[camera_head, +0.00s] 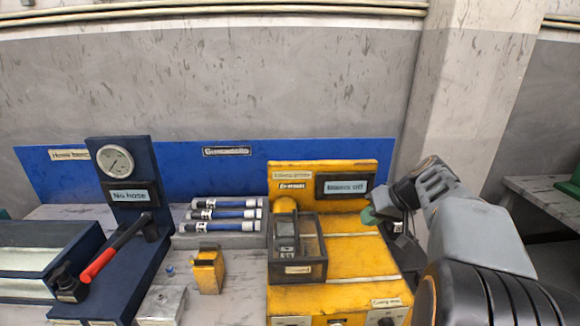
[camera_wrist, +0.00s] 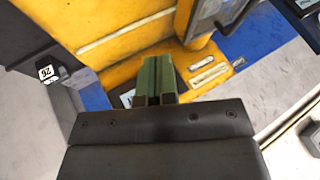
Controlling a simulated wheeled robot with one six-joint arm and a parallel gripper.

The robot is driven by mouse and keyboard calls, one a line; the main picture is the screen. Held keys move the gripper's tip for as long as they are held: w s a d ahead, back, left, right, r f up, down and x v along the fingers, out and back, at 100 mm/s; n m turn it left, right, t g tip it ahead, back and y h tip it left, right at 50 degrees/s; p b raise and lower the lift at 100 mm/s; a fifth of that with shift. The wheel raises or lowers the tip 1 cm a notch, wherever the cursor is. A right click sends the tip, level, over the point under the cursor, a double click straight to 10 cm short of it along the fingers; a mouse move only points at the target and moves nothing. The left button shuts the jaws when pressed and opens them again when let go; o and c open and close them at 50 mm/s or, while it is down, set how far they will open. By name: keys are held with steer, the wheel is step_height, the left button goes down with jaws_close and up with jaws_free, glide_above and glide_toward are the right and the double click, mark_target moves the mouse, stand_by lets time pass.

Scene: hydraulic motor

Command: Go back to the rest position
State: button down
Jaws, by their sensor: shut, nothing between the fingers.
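My gripper (camera_wrist: 153,98) shows in the wrist view with its two green fingers side by side and shut, nothing between them. In the head view my gripper (camera_head: 372,215) is a small green tip at the end of my grey and black arm, near the right side of the yellow machine (camera_head: 345,257). The wrist view also shows the yellow machine (camera_wrist: 125,35) close behind the fingers. Whether the fingers touch it I cannot tell.
A dark blue stand (camera_head: 128,215) with a gauge and a "No hose" display stands at the left. A yellow block (camera_head: 207,270) stands in front. A concrete pillar (camera_head: 465,100) rises behind my arm.

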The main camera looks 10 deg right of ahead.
steer(key=s+f+m+g+h, duration=0.2)
steer(key=s+f+m, duration=0.2)
steer(key=f, duration=0.1)
steer(key=s+a+n+h+p, duration=0.2)
steer(key=s+a+n+p, duration=0.3)
steer(key=a, duration=1)
steer(key=s, duration=0.3)
steer(key=shift+r+h, duration=0.25)
steer(key=shift+h, duration=0.15)
stand_by(0.3)
